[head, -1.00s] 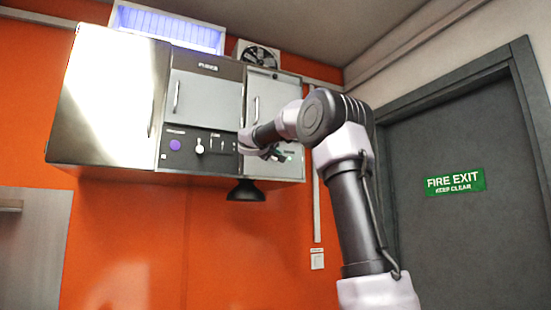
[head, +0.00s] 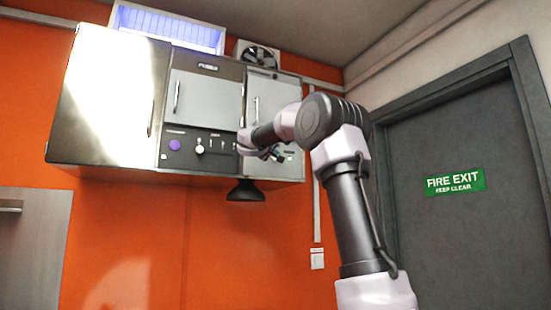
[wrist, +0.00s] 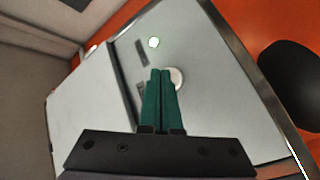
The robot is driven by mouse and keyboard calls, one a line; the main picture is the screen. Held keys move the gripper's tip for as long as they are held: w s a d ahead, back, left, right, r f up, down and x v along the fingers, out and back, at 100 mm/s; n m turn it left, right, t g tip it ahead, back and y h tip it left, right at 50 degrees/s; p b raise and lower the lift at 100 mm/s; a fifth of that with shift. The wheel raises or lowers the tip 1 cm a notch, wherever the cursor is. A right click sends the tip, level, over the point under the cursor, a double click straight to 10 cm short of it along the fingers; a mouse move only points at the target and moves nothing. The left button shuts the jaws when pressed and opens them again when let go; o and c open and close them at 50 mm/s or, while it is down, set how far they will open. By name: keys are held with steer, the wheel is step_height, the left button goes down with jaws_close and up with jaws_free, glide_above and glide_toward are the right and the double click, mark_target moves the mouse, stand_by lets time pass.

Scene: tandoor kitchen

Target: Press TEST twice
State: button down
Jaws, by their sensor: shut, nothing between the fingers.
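My gripper (wrist: 160,75) is shut and empty, its green fingers side by side. In the wrist view the fingertips are in front of a pale round button (wrist: 178,77) on a light grey panel and partly cover it. I cannot tell whether they touch it. No TEST lettering is readable. In the head view my gripper (head: 272,154) is at the lower part of the right-hand cabinet section (head: 285,92), and the pale button is hidden there.
The wall cabinet has a middle control strip with a purple button (head: 175,145) and a white knob (head: 199,147). A black cone-shaped fitting (head: 246,191) hangs below; it also shows in the wrist view (wrist: 292,85). A grey fire exit door (head: 440,235) is at right.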

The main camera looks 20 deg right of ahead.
steer(key=shift+w, duration=0.45)
stand_by(0.3)
steer(key=shift+s, duration=0.85)
steer(key=shift+s+d, duration=0.1)
steer(key=shift+s, duration=2.4)
steer(key=shift+f, duration=0.1)
steer(key=s+a+f+m+g+y, duration=0.1)
steer(key=s+a+f+y, duration=0.4)
steer(key=s+f, duration=0.6)
steer(key=s+a+f+m+g+y, duration=0.2)
steer(key=s+a+f+y, duration=0.3)
steer(key=s+f, duration=0.7)
steer(key=s+a+f+m+g+y, duration=0.2)
steer(key=s+a+f+y, duration=0.3)
steer(key=s+f, duration=0.6)
step_height(320, 180, down, 3)
steer(key=shift+s+a+f+g, duration=0.1)
steer(key=shift+s+a+g, duration=0.25)
steer(key=shift+a+g, duration=0.55)
